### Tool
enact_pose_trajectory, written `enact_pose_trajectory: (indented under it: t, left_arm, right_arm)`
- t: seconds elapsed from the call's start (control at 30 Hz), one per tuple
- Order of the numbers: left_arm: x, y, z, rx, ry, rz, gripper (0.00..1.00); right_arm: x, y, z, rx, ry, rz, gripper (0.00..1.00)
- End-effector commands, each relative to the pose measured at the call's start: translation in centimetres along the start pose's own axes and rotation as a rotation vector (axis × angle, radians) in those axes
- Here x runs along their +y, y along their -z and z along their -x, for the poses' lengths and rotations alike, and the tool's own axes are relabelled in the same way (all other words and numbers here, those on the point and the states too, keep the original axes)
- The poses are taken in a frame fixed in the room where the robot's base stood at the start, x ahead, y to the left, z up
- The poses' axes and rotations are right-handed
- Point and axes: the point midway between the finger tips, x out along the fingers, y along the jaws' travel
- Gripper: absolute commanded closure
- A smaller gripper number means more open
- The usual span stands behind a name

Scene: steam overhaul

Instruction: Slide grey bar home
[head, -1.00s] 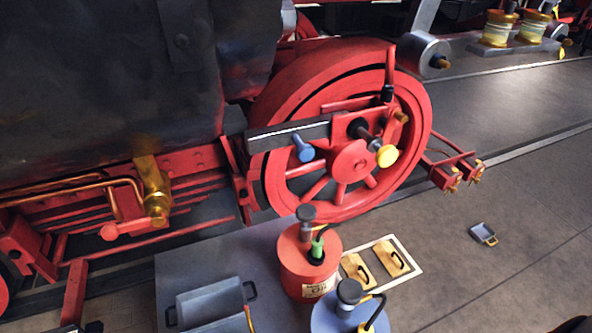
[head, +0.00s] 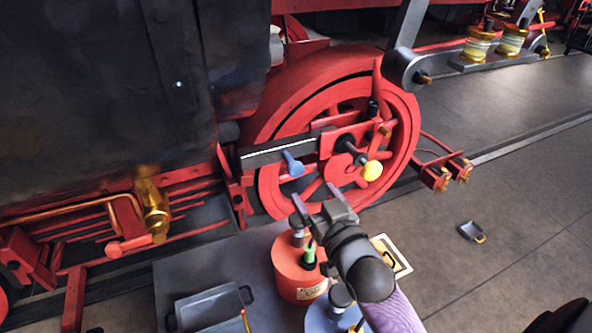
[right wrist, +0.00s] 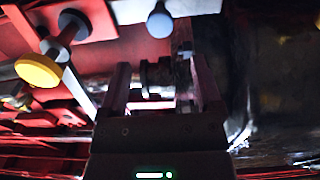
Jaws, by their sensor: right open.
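The grey bar (head: 275,150), with a white line along its top edge, lies across the red wheel's left side in the head view. A blue knob (head: 293,164) sticks out from it; its right end meets the red block (head: 340,140). My right gripper (head: 320,203) is open and empty, below and apart from the blue knob. In the right wrist view the open fingers (right wrist: 163,88) point toward dark, blurred machinery, with the blue knob (right wrist: 159,22) above them and the yellow knob (right wrist: 38,70) at left. My left gripper is out of view.
The red wheel (head: 285,100) stands behind the bar. A yellow knob (head: 372,170) juts out at right. Below are a red oil can (head: 295,268), a blue can (head: 325,320) and a grey tray (head: 210,306) on a grey top. Floor at right is mostly clear.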

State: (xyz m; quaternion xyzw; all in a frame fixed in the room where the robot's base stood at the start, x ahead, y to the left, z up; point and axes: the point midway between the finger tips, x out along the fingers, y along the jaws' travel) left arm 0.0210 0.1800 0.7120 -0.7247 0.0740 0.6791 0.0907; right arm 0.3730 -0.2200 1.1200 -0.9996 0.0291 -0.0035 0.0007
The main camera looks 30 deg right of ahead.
Motion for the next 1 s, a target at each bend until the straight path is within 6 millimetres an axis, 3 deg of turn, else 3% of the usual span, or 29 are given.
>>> enact_pose_trajectory:
  t: [0.2, 0.4, 0.77, 0.87, 1.0]
  left_arm:
    - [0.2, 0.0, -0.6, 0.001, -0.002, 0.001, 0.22]
    - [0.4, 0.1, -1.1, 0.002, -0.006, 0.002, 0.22]
    - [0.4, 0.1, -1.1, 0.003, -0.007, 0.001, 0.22]
    - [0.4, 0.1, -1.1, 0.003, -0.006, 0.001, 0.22]
    - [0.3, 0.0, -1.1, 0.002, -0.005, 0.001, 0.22]
  right_arm:
    - [0.0, -0.1, -4.7, 0.0, 0.0, 0.001, 0.17]
    - [0.0, -0.2, -7.9, -0.004, 0.0, 0.001, 0.17]
    - [-0.1, -0.1, -8.9, -0.006, 0.001, 0.002, 0.17]
    - [-0.1, -0.2, -8.9, -0.006, 0.001, 0.002, 0.34]
    - [-0.1, -0.2, -8.9, -0.006, 0.001, 0.002, 0.64]
